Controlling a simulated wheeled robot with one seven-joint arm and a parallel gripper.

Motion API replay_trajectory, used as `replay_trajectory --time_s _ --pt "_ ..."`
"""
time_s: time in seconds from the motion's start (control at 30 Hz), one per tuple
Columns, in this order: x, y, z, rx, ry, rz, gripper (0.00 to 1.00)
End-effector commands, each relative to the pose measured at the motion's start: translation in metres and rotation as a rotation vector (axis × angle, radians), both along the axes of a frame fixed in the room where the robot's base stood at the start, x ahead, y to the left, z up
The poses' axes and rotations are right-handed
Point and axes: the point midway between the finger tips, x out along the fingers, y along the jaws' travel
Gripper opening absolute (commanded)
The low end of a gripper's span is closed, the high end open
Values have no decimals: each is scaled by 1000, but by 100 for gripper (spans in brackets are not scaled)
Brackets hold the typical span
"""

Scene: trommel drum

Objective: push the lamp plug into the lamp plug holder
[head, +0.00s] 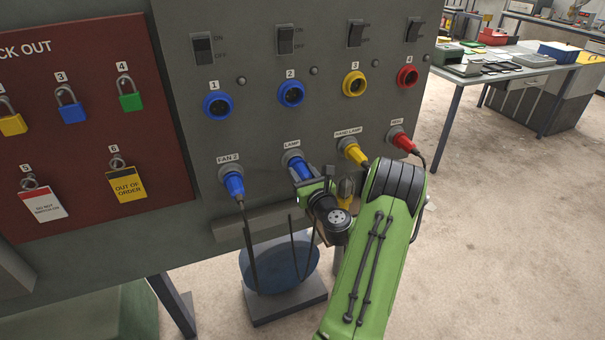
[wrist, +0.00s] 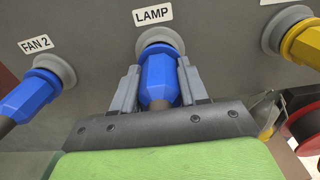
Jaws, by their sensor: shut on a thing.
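The blue lamp plug (head: 296,165) is at the panel under the LAMP label. In the wrist view the lamp plug (wrist: 158,78) sits between the two grey fingers of my gripper (wrist: 158,88), which is shut on it. Its front end meets the round grey lamp plug holder (wrist: 160,42); how deep it sits inside cannot be told. The holder's rim also shows in the head view (head: 291,154). My gripper (head: 302,176) comes at the panel from below right and hides the plug's rear and cable in the head view.
A blue FAN 2 plug (head: 233,183) sits to the left, and yellow (head: 354,152) and red (head: 402,141) plugs to the right, each at its holder. Numbered sockets and switches are above.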

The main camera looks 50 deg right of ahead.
Motion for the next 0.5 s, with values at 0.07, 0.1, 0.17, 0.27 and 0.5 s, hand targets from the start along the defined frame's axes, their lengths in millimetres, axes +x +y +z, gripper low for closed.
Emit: replay_trajectory --time_s 0.07,0.1,0.17,0.27,0.5 --pt "0 0 0 -1 -1 0 0" --pt "0 0 0 -1 -1 0 0" --pt "0 0 0 -1 -1 0 0" --pt "2 -1 1 0 0 1 0" --pt "5 -3 1 0 0 1 0"
